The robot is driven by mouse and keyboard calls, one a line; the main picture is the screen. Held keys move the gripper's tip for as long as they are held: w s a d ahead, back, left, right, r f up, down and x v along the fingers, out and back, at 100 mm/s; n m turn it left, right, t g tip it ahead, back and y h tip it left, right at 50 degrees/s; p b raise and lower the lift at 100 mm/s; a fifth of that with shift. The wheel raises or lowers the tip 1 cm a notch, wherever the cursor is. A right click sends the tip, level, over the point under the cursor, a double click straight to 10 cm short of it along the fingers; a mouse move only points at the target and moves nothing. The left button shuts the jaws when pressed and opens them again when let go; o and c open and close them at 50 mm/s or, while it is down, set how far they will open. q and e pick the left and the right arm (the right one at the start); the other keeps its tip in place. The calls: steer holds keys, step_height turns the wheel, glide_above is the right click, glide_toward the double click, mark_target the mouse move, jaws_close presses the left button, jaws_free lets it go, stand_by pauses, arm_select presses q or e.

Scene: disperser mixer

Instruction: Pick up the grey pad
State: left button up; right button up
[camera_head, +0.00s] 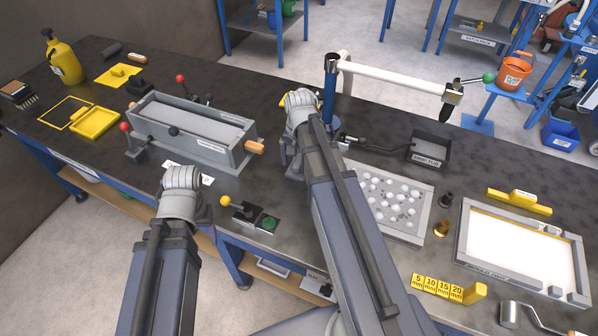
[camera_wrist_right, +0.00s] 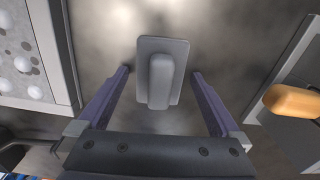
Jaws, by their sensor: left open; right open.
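The grey pad (camera_wrist_right: 163,78) shows in the right wrist view as a flat grey plate with a raised rounded bar handle, lying on the dark bench. My right gripper (camera_wrist_right: 160,73) is open, with one finger on each side of the pad and a gap to both; nothing is held. In the head view my right arm and gripper (camera_head: 290,155) hide the pad. My left gripper (camera_head: 180,190) is further left, in front of the grey trough; its fingers are mostly hidden by its wrist.
The grey trough (camera_head: 190,137) with an orange handle (camera_wrist_right: 292,102) lies on one side of the pad, and the tray of white balls (camera_head: 385,205) on the other. A blue post (camera_head: 330,85) stands behind my right wrist. Bare bench surrounds the pad.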

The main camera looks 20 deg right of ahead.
mark_target(299, 160)
steer(key=shift+c, duration=0.2)
steer(key=c, duration=1.3)
steer(key=shift+o, duration=0.2)
step_height(299, 160, up, 10)
steer(key=p, duration=1)
steer(key=o, duration=0.8)
steer(key=c, duration=0.6)
